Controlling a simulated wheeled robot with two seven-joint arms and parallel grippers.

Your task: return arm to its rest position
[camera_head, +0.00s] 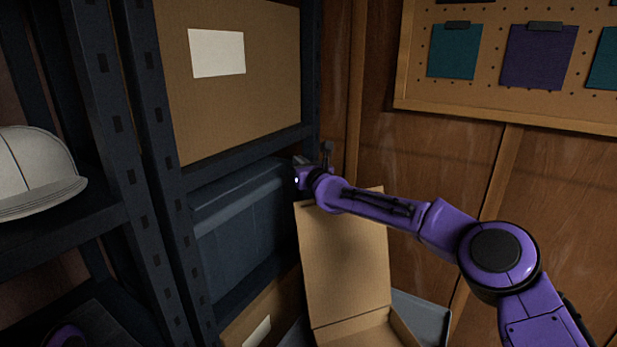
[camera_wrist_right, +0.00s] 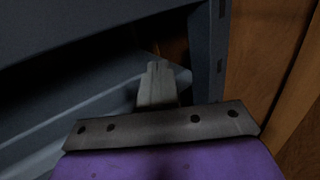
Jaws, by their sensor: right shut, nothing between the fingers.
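My right arm is purple and reaches in from the lower right in the head view. Its gripper (camera_head: 304,172) is at the far end, in front of the shelf post and beside the dark bin. In the right wrist view the gripper's fingers (camera_wrist_right: 158,82) are together and hold nothing. The dark bin or shelf surface lies close beyond them. Whether the gripper touches the rack cannot be told. A small purple piece at the lower left edge of the head view looks like part of my left side; no left gripper shows.
A dark metal rack (camera_head: 125,130) holds a cardboard box (camera_head: 235,110), a dark grey-blue bin (camera_head: 245,225) and a white cap (camera_head: 35,172). An open cardboard box (camera_head: 345,255) stands below my right forearm. A pegboard (camera_head: 490,85) hangs on the wood wall at right.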

